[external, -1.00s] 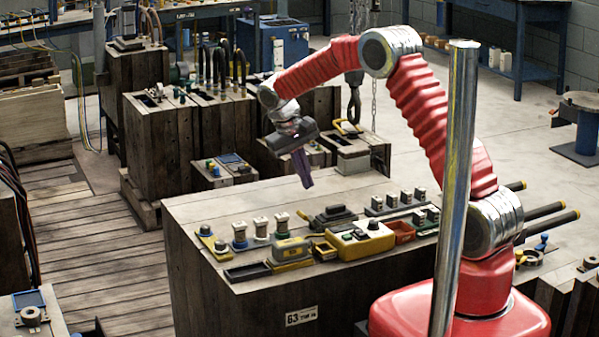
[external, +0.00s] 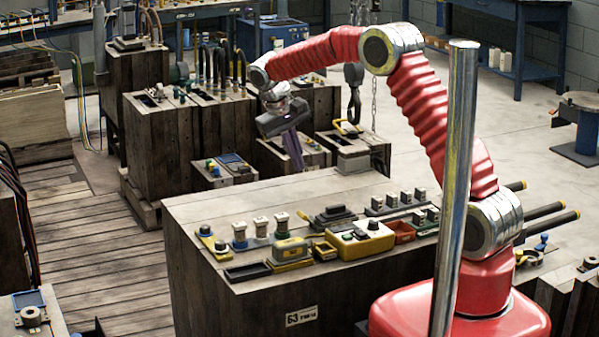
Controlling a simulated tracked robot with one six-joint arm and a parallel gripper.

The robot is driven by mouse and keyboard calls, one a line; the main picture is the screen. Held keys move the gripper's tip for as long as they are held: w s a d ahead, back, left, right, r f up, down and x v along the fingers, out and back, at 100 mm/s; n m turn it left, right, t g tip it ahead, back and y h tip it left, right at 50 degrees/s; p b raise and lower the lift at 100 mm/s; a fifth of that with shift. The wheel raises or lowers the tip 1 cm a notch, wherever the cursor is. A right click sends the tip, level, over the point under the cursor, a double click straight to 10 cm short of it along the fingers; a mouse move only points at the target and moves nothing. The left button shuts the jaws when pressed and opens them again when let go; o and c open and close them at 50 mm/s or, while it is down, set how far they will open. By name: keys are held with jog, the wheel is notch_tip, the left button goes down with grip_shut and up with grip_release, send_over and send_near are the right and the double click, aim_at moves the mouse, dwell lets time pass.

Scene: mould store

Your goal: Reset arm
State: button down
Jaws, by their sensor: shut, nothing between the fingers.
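My gripper (external: 298,164) hangs from the end of my red arm. Its dark fingers are shut and point down, with nothing between them. It is in the air around the far edge of the wooden bench (external: 230,200). The fingers are clear of the items on the bench. My arm rises from the red base at lower right, bends at a high elbow and reaches left.
The bench holds a yellow box (external: 360,241), several knobbed pieces and small trays (external: 247,272) along its near side. A dark hook (external: 354,108) hangs on a chain behind my arm. A metal pole (external: 457,180) stands in front. The bench's far left is bare.

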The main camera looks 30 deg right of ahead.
jog(key=s+f+n+y, duration=0.1)
jog(key=s+f+n, duration=0.15)
jog(key=s, duration=0.25)
jog(key=s+d+r+t+y, duration=0.1)
jog(key=s+r, duration=0.4)
jog(key=s, duration=0.5)
jog(key=s+d+r+m+t, duration=0.1)
jog(key=s+d+r+t, duration=0.1)
jog(key=s+d+r, duration=0.3)
jog(key=s+d+r+m+t+y, duration=0.1)
jog(key=s+d+r, duration=0.3)
jog(key=s, duration=1)
jog(key=shift+s+d+r+t+y, duration=0.2)
jog(key=shift+s+r+t+y, duration=0.1)
jog(key=shift+r+t, duration=0.4)
jog(key=c, duration=2.4)
grip_release()
jog(key=shift+f+m, duration=0.15)
jog(key=shift+m, duration=0.1)
jog(key=shift+c, duration=0.2)
